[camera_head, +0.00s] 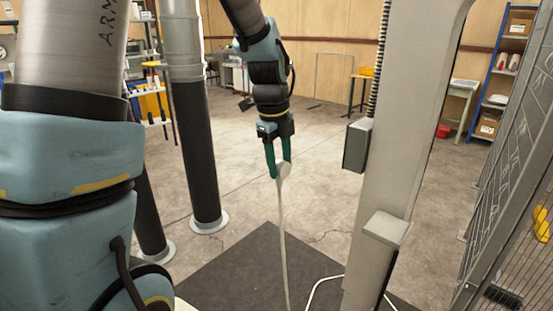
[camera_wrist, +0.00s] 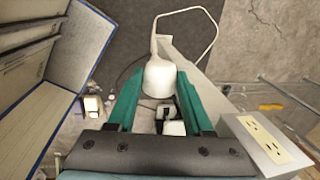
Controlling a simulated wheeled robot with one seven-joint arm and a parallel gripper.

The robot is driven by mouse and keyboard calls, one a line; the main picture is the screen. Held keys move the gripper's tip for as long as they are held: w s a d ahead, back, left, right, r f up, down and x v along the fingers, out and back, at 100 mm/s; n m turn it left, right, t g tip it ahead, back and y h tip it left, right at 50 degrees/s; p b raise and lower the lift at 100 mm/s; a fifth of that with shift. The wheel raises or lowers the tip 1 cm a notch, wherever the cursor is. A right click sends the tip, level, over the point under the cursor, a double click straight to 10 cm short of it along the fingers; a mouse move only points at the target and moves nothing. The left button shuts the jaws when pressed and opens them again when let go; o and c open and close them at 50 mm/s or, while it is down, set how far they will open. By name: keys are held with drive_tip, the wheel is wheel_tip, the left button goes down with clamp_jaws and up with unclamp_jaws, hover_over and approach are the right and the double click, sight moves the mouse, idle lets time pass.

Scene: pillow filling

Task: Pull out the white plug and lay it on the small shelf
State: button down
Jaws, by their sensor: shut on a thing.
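The white plug (camera_head: 284,171) is between the green fingers of my gripper (camera_head: 278,170), which is shut on it. The plug is in the air, apart from the grey outlet box (camera_head: 356,146) on the post. Its white cable (camera_head: 283,235) hangs down toward the dark mat. In the wrist view the plug (camera_wrist: 160,76) sits between the fingertips (camera_wrist: 160,88), and the cable loops away above it. The outlet box (camera_wrist: 265,140) is at the right there, its sockets empty. The small shelf (camera_head: 388,228) juts from the post, lower and to the right of my gripper; its top is bare.
The tall grey post (camera_head: 400,130) stands to the right of my gripper. A wire mesh fence (camera_head: 515,190) is at the far right. A dark pipe (camera_head: 196,150) stands at the left. The space around the plug is open, above a dark mat (camera_head: 235,270).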

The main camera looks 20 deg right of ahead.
drive_tip(key=shift+s+d+f+b, duration=1.55)
drive_tip(key=shift+s+d, duration=2.75)
drive_tip(key=shift+s, duration=1.55)
drive_tip(key=b, duration=0.3)
approach(388, 228)
drive_tip(key=shift+w+a+f, duration=0.25)
drive_tip(key=shift+a+f, duration=0.25)
drive_tip(key=shift+a, duration=0.1)
drive_tip(key=shift+w+a+f, duration=0.25)
drive_tip(key=shift+a+f, duration=0.25)
drive_tip(key=shift+a, duration=0.05)
drive_tip(key=shift+w+a+f, duration=0.25)
drive_tip(key=shift+a+f, duration=0.25)
drive_tip(key=shift+a, duration=0.1)
drive_tip(key=shift+s+d+f, duration=0.15)
drive_tip(key=shift+d+f, duration=0.15)
drive_tip(key=shift+d, duration=0.4)
drive_tip(key=shift+s+d+f, duration=0.2)
drive_tip(key=shift+d+f, duration=0.1)
drive_tip(key=shift+d, duration=0.4)
drive_tip(key=shift+s+d+f, duration=0.15)
drive_tip(key=shift+d+f, duration=0.15)
drive_tip(key=shift+d, duration=0.4)
drive_tip(key=shift+f, duration=0.55)
drive_tip(key=shift+c, duration=1.1)
unclamp_jaws()
drive_tip(key=shift+d, duration=0.1)
drive_tip(key=shift+c, duration=0.3)
